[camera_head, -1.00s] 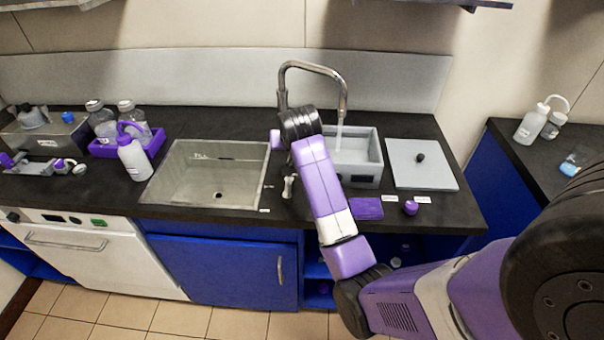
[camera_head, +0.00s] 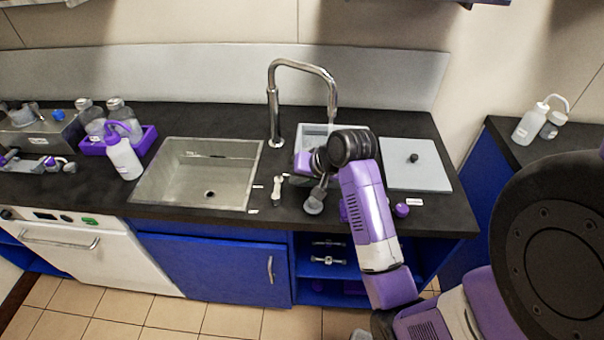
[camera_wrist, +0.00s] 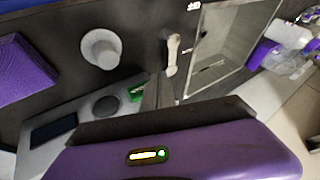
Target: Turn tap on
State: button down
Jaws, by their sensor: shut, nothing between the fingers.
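My wrist hides most of the space below the spout, so I cannot tell whether water runs. A small pale lever (camera_head: 277,188) stands on the counter in front, between the sink and that basin; it also shows in the wrist view (camera_wrist: 173,54). A grey round knob (camera_wrist: 100,48) stands to the lever's right in the head view. My gripper (camera_head: 322,182) is shut and empty, pointing down close to the knob; contact is unclear.
The large sink (camera_head: 195,173) lies left of the lever. A grey board (camera_head: 415,165) with a black knob lies right of my arm. A purple block (camera_wrist: 25,70) and a small purple cap (camera_head: 401,210) are near the front edge. A purple rack (camera_head: 92,148) with bottles is farther left.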

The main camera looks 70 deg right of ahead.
aim_at(282, 184)
jog(key=shift+x, duration=2.4)
jog(key=shift+w+r+p, duration=0.15)
jog(key=shift+w+p, duration=0.2)
jog(key=shift+p, duration=0.1)
jog(key=shift+w+n, duration=0.25)
jog(key=shift+n, duration=0.15)
